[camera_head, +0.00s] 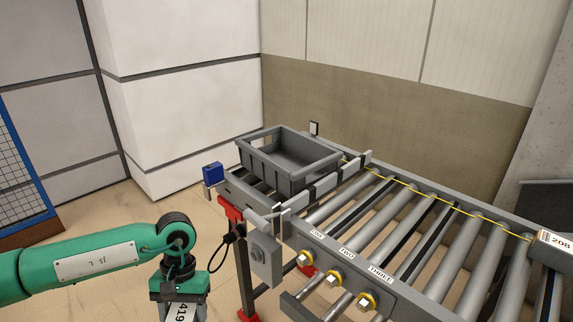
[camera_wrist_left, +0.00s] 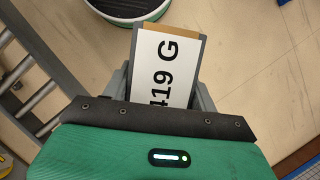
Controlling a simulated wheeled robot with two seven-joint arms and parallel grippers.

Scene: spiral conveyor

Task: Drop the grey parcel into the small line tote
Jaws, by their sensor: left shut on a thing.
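The grey parcel (camera_wrist_left: 166,72) carries a white label reading "419 G" and sits between the fingers of my left gripper (camera_wrist_left: 160,92), which is shut on it. In the head view my left gripper (camera_head: 180,288) is at the bottom edge, and only a labelled piece of the parcel (camera_head: 178,312) shows below it. The grey open tote (camera_head: 288,158) stands upright on the far end of the conveyor, up and right of the gripper. The visible part of its inside looks empty. My right gripper is not in view.
The roller conveyor (camera_head: 385,228) fills the right side, with stations marked ONE, TWO, THREE. A grey box (camera_head: 264,254) with a cable and a red-topped leg stands between my gripper and the tote. A parcel marked 208 (camera_head: 553,246) lies at the right edge.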

